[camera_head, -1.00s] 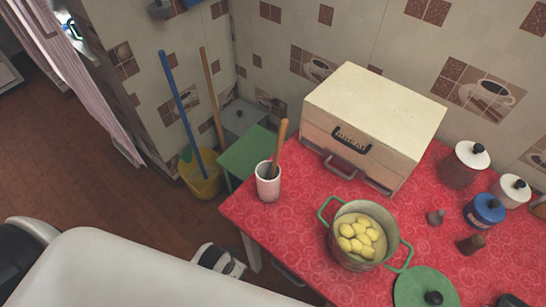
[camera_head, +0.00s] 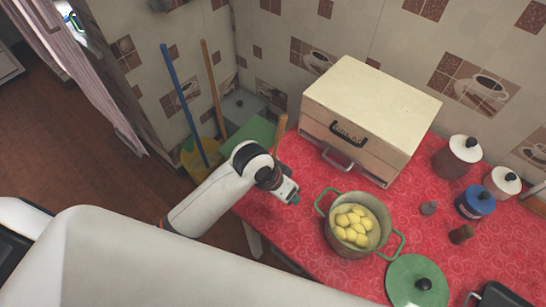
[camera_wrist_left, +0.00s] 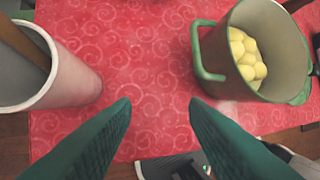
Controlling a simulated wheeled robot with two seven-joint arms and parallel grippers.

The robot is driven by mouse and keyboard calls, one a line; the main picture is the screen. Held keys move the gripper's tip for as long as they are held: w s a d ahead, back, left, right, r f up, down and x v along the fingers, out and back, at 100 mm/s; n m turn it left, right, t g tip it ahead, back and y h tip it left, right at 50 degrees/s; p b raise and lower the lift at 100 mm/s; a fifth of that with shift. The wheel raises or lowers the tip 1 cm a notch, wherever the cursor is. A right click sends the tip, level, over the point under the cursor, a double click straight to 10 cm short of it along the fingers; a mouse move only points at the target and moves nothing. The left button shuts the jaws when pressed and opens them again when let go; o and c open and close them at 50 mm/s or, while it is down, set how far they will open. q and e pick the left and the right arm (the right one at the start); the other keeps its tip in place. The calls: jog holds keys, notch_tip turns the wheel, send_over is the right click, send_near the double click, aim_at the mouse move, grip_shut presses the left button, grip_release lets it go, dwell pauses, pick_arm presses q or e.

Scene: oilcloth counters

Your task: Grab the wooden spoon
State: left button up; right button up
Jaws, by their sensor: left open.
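The wooden spoon (camera_head: 280,131) stands upright beside the bread box in the head view, its lower part hidden by my left arm. In the left wrist view the spoon (camera_wrist_left: 22,44) leans in a white cup (camera_wrist_left: 78,88) at the left edge; my arm hides the cup in the head view. My left gripper (camera_head: 294,197) is over the counter's left part. Its green fingers (camera_wrist_left: 160,104) are apart and empty in the left wrist view, with the cup to their left. My right gripper is not in view.
The red oilcloth counter (camera_head: 305,241) bears a green-handled pot (camera_head: 340,240) of potatoes right of my gripper. A cream bread box (camera_head: 370,105) stands behind. A green lid (camera_head: 417,283) and several jars are at the right.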

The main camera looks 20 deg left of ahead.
pick_arm(q)
jog(key=w+d+r+m+g, duration=0.1)
jog(key=w+r+m+g, duration=0.1)
jog(key=w+r, duration=0.6)
notch_tip(320, 180, up, 11)
jog(key=n+g+y+p, duration=0.1)
jog(key=y, duration=0.3)
send_over(284, 120)
notch_tip(284, 120, down, 6)
jog(key=shift+p, duration=0.85)
jog(key=f, duration=0.1)
jog(key=f+p, duration=0.1)
jog(key=f, duration=0.1)
jog(key=f+p, duration=0.1)
jog(key=shift+w+a+f, duration=0.1)
jog(key=shift+a+f, duration=0.25)
jog(key=shift+f, duration=0.4)
jog(key=shift+c, duration=0.5)
grip_shut()
